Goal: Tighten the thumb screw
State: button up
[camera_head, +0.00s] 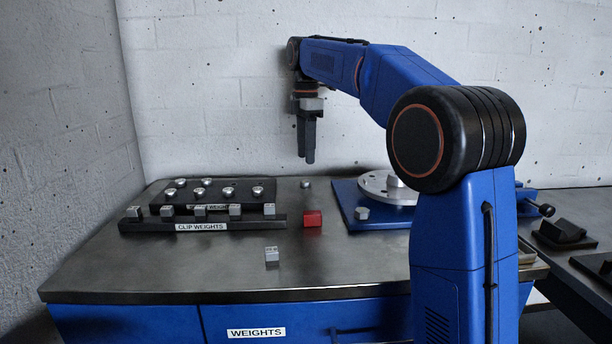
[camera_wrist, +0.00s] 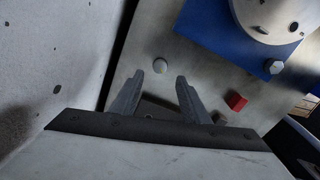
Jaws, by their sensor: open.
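My gripper (camera_head: 307,160) hangs pointing down above the back of the steel bench, open and empty. Its two fingers stand apart in the wrist view (camera_wrist: 161,77). The silver rotor disc (camera_head: 380,187) lies on a blue base plate (camera_head: 350,198) to the right of my gripper, partly hidden by my arm. A silver faceted knob (camera_head: 361,213) sits on the plate's front left corner; it also shows in the wrist view (camera_wrist: 275,67). A dark knob (camera_head: 547,210) sticks out at the base's right side. I cannot tell which knob is the thumb screw.
A small round silver weight (camera_head: 305,183) lies on the steel bench (camera_head: 180,268). A red block (camera_head: 312,218) and a grey clip weight (camera_head: 271,255) stand in front. A two-step weight rack (camera_head: 228,217) fills the left. The front left of the bench is clear.

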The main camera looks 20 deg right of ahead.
aim_at(306, 181)
notch_tip(306, 181, down, 8)
jog(key=shift+r, duration=0.25)
jog(key=c, duration=1.1)
